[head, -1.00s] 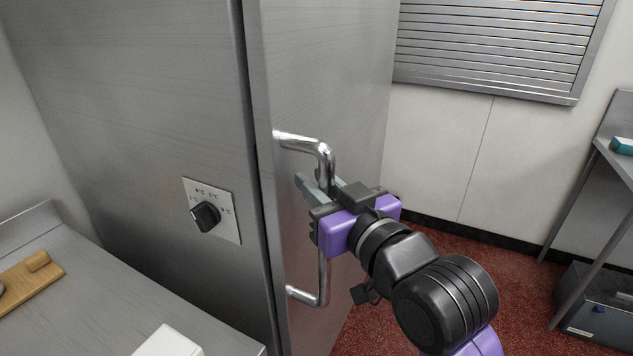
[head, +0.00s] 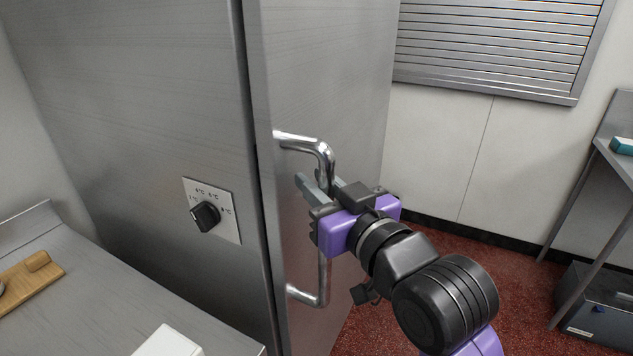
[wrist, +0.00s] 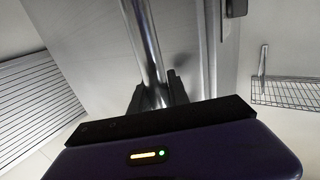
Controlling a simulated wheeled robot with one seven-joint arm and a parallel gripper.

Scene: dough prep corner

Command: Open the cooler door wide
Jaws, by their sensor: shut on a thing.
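The cooler door (head: 350,80) is a tall brushed-steel panel right of the dial panel in the head view. Whether it stands ajar is hard to tell. Its chrome bar handle (head: 323,285) is upright, with bent ends fixed to the door. My gripper (head: 318,188) is shut on the handle's upright bar, around its middle to upper part. In the wrist view the handle (wrist: 144,40) runs down between the dark fingers (wrist: 160,95). The fingers and gripper body hide the gripped stretch of the bar.
A black dial (head: 205,216) sits on the cooler's front, left of the door. A steel counter (head: 100,310) with a wooden board (head: 30,283) is at lower left. A steel table (head: 612,165) with a grey box below (head: 600,315) stands at right. Red floor (head: 520,270) between looks clear.

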